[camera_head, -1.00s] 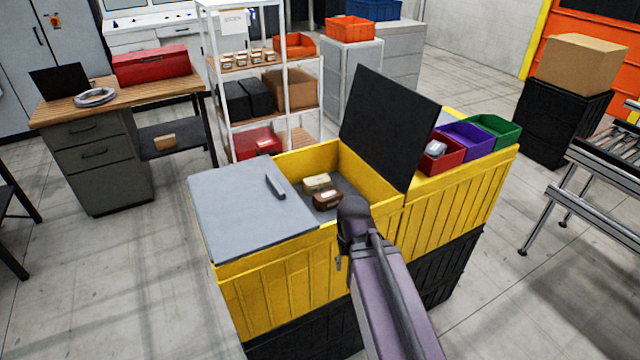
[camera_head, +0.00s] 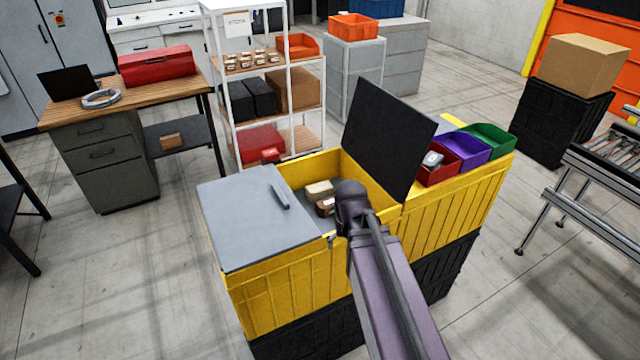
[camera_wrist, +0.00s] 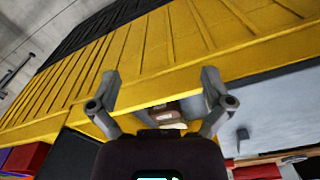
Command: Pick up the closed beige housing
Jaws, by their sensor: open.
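The beige housing (camera_head: 319,189) lies inside the open middle of the yellow crate (camera_head: 285,305). A brown housing (camera_head: 325,207) lies just in front of it, partly covered by my arm. In the wrist view, the brown housing (camera_wrist: 162,107) shows beyond the yellow wall, with a pale patch below it; I cannot tell whether that is the beige housing. My gripper (camera_wrist: 160,88) is open, its two fingers spread and empty, over the crate's yellow edge. In the head view my arm hides the fingers.
A grey lid (camera_head: 255,225) with a handle covers the crate's left part. A raised black panel (camera_head: 388,130) stands right of the opening. Red (camera_head: 440,172), purple (camera_head: 465,146) and green (camera_head: 492,136) bins sit at the right. A white shelf (camera_head: 228,110) stands behind.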

